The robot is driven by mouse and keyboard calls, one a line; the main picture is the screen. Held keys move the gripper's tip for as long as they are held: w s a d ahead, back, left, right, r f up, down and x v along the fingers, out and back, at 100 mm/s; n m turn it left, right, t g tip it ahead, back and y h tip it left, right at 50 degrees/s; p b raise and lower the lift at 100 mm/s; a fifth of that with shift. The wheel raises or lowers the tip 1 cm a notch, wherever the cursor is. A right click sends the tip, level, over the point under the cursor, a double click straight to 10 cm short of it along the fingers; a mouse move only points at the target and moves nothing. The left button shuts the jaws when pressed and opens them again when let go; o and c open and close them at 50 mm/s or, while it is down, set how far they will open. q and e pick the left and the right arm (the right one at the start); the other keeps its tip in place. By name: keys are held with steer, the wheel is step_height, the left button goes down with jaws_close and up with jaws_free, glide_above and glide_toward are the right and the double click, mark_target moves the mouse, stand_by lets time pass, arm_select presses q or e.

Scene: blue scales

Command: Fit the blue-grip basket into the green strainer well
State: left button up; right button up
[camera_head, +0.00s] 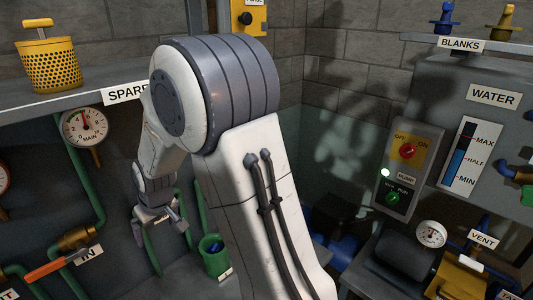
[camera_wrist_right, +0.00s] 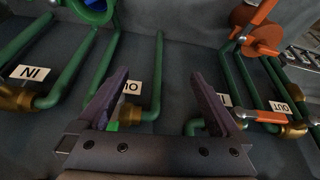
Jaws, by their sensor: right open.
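The green strainer well (camera_head: 214,264) is a round cup low in the head view, right of my right gripper. Something blue (camera_head: 215,247) shows inside its mouth; I cannot tell whether it is the blue-grip basket. In the right wrist view a green rim (camera_wrist_right: 90,15) with blue inside is cut off at the top left. No basket with a blue grip can be made out clearly. My right gripper (camera_head: 162,222) is open and empty, apart from the well; its spread fingers also show in the right wrist view (camera_wrist_right: 160,88). My left gripper is out of view.
A yellow perforated basket (camera_head: 50,68) stands on the SPARE shelf (camera_head: 75,98). Green pipes (camera_wrist_right: 157,75) and an orange valve (camera_wrist_right: 255,40) surround the gripper's area. A pump switch box (camera_head: 404,165) and water panel stand at right. My white arm blocks the middle.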

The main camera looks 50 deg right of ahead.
steer(key=w+d+r+m+b, duration=0.1)
steer(key=d+r+b, duration=0.1)
steer(key=d, duration=0.7)
steer(key=w+d+r+b, duration=0.1)
steer(key=d+r, duration=0.1)
steer(key=d, duration=0.7)
steer(key=s+d+r+b, duration=0.1)
steer(key=s+d+r, duration=0.1)
steer(key=d, duration=0.6)
steer(key=s+d+r+m+h+b, duration=0.1)
steer(key=s+d, duration=0.3)
steer(key=d, duration=0.4)
steer(key=shift+b+v, duration=0.45)
steer(key=shift+v, duration=0.45)
steer(key=shift+w, duration=0.2)
